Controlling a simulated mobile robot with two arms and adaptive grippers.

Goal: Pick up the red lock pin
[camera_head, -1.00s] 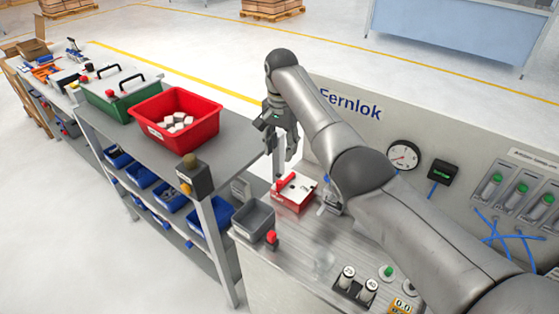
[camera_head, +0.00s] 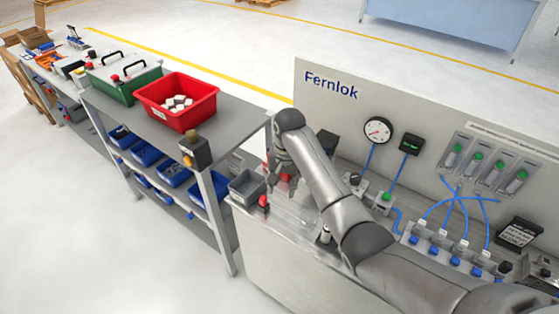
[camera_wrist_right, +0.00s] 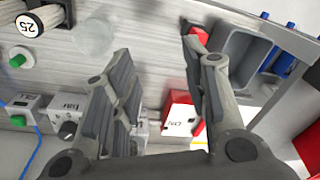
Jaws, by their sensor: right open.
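A small red-topped piece (camera_head: 263,202) stands on the bench beside the grey bin; I take it as the red lock pin, but its shape is too small to be sure. A red piece (camera_wrist_right: 198,37) in the right wrist view, partly behind a finger beside the bin, looks like the same one. My right gripper (camera_head: 284,184) hangs fingers-down over the bench, just right of the grey bin. In its wrist view the fingers (camera_wrist_right: 158,55) are wide apart with nothing between them. My left gripper is not in view.
The grey bin (camera_head: 247,187) stands left of my gripper. A red and white box (camera_wrist_right: 180,118) is near the fingers, mostly hidden in the head view. The upright Fernlok panel (camera_head: 440,120) rises behind. A shelf with a red crate (camera_head: 190,118) stands left.

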